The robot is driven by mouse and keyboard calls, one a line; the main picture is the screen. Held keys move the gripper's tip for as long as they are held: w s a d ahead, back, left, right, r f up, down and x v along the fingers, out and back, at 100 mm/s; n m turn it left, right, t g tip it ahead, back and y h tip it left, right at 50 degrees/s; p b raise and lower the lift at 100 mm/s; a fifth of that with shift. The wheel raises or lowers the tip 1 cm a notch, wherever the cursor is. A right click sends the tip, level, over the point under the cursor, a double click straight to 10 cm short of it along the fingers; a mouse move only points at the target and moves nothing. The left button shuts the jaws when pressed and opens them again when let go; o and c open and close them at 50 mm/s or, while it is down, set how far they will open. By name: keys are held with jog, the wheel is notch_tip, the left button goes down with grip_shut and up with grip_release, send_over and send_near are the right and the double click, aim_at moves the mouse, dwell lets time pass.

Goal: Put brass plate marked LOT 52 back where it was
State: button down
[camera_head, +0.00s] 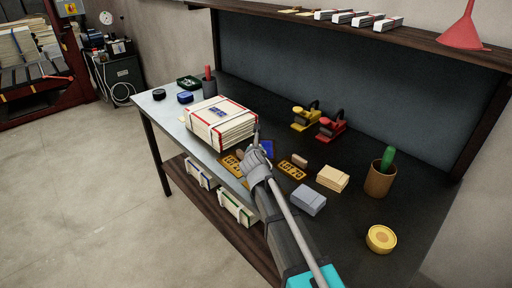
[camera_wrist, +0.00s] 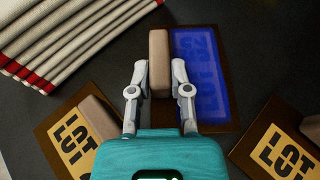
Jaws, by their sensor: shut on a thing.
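In the wrist view, my gripper (camera_wrist: 159,78) is shut on a tan block (camera_wrist: 159,52) at the left side of a blue-faced plate (camera_wrist: 201,65) with a brown border. The plate's dark blue lettering starts with LOT; I cannot read its number surely. The blue plate also shows in the head view (camera_head: 267,148), just beyond my gripper (camera_head: 257,147), partly hidden. I cannot tell whether it touches the bench. Two yellow, brass-coloured LOT plates lie apart from it, one left (camera_wrist: 72,138) and one right (camera_wrist: 286,152); their numbers are cut off in the wrist view.
A grey block (camera_head: 309,200), a tan stack (camera_head: 332,178), a brown cup (camera_head: 379,180) and a yellow tin (camera_head: 381,239) stand right. Yellow and red tools (camera_head: 331,128) stand behind.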

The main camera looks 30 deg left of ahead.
jog(key=shift+s+d+f, duration=0.4)
jog(key=shift+f, duration=0.15)
jog(key=shift+c, duration=2.4)
grip_release()
jog(key=shift+a+f, duration=0.1)
jog(key=shift+f, duration=0.15)
jog(key=shift+w+a, duration=0.1)
jog(key=shift+w, duration=0.05)
jog(key=shift+w, duration=0.1)
jog(key=shift+w+a+r, duration=0.1)
jog(key=shift+a+r, duration=0.1)
